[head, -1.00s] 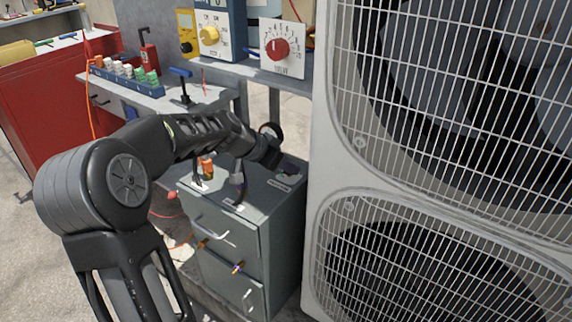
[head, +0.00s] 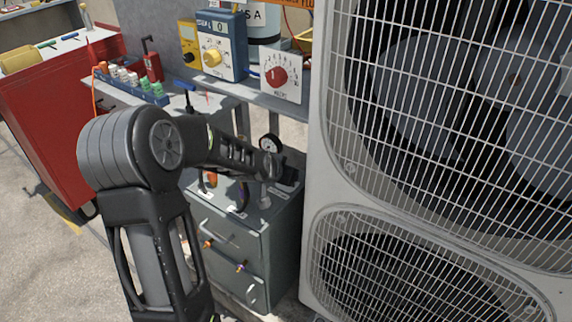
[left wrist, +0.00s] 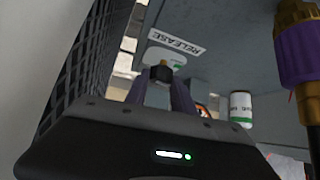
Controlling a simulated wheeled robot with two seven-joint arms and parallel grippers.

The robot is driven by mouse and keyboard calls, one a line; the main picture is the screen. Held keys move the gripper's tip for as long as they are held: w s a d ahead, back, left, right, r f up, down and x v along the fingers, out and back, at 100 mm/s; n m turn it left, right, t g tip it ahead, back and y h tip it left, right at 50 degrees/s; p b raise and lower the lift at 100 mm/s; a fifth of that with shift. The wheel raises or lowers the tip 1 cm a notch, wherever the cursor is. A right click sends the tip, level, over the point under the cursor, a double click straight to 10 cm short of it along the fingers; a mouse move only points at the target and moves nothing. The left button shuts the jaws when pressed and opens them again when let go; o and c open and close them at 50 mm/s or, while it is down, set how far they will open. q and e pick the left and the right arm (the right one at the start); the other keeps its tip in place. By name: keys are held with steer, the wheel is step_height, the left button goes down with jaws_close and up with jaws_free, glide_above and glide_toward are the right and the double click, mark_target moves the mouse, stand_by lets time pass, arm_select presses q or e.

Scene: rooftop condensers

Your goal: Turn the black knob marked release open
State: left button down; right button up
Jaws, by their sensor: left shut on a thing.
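The small black knob (left wrist: 161,71) shows in the left wrist view, below a white label reading RELEASE (left wrist: 176,43) on a grey surface. My left gripper (left wrist: 160,88) has its two dark fingers on either side of the knob, shut on it. In the head view my left gripper (head: 289,177) is over the top of the grey cabinet (head: 272,218), near its back right edge. The knob is hidden there behind my arm. My right gripper is not in view.
The condenser unit (head: 318,190) stands close on the right of the cabinet. A purple and brass fitting (left wrist: 300,45) and a white-and-green cylinder (left wrist: 240,108) are right of the fingers. A bench (head: 285,101) lies behind.

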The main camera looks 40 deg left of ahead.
arm_select(q)
steer(key=c, duration=1.1)
jaws_free()
steer(key=shift+o, duration=0.2)
steer(key=p+v, duration=0.1)
steer(key=v, duration=0.6)
steer(key=shift+s+r, duration=0.25)
steer(key=shift+s, duration=0.1)
